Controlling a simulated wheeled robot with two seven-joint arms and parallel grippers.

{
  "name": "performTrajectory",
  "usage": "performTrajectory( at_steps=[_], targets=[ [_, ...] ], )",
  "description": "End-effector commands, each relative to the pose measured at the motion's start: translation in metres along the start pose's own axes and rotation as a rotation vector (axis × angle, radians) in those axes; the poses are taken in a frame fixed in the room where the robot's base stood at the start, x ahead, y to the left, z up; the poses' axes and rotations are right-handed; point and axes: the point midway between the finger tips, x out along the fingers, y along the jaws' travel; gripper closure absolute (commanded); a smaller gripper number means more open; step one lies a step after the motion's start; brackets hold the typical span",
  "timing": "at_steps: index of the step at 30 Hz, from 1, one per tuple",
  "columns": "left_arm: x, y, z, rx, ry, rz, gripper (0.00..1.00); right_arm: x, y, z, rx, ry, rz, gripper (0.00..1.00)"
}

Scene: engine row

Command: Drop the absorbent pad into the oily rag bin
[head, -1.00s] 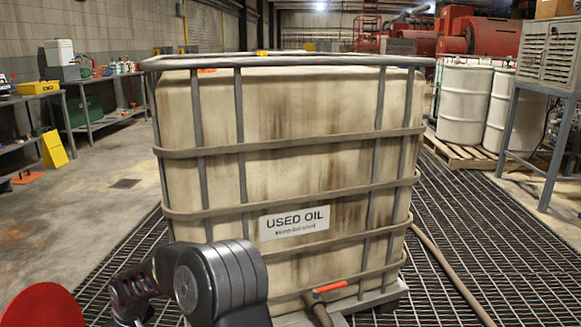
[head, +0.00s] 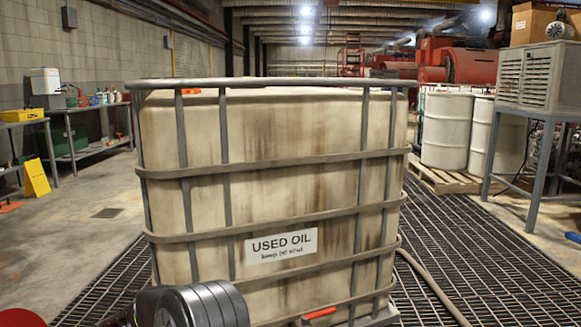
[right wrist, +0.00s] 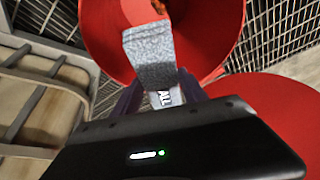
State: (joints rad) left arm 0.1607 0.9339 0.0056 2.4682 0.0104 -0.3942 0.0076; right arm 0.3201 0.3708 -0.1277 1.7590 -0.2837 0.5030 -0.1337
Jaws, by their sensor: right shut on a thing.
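The grey speckled absorbent pad (right wrist: 150,55) is held upright between the fingers of my right gripper (right wrist: 160,86) in the right wrist view. Its far end overlaps the open mouth of a red round bin (right wrist: 103,35); how high it is above the bin I cannot tell. A bit of orange cloth (right wrist: 160,6) shows inside the bin. A flat red round surface (right wrist: 275,115), perhaps the bin's lid, is at the right. In the head view only a red edge (head: 22,318) shows at the bottom left. My left gripper is not in view.
A large caged used oil tank (head: 290,165) fills the middle of the head view. A hose (head: 430,285) lies on the floor grating to its right. A yellow floor sign (head: 37,178) and workbenches stand at the left. White drums (head: 447,130) stand behind at the right.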

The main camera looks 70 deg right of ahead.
Motion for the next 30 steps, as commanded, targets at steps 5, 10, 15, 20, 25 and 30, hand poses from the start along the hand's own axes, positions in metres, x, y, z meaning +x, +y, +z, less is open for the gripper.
performTrajectory(
  at_steps=[5,10,15,20,25,30],
  targets=[
    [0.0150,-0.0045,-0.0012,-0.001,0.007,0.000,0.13,0.0168,-0.0002,0.0069,0.000,0.000,0.000,0.88],
    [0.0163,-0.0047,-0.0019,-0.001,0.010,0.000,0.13,0.0187,-0.0002,0.0076,0.000,0.001,0.000,0.88],
    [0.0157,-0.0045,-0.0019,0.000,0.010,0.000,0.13,0.0181,-0.0002,0.0074,0.000,0.000,0.000,0.88],
    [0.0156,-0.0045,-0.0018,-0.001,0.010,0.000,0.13,0.0181,-0.0002,0.0074,0.000,0.000,0.000,0.39],
    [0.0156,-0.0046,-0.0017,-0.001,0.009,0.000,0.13,0.0181,-0.0002,0.0074,0.000,0.000,0.000,0.26],
    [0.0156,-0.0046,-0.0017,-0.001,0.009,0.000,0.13,0.0181,-0.0001,0.0075,0.000,0.000,0.000,0.25]
  ],
)
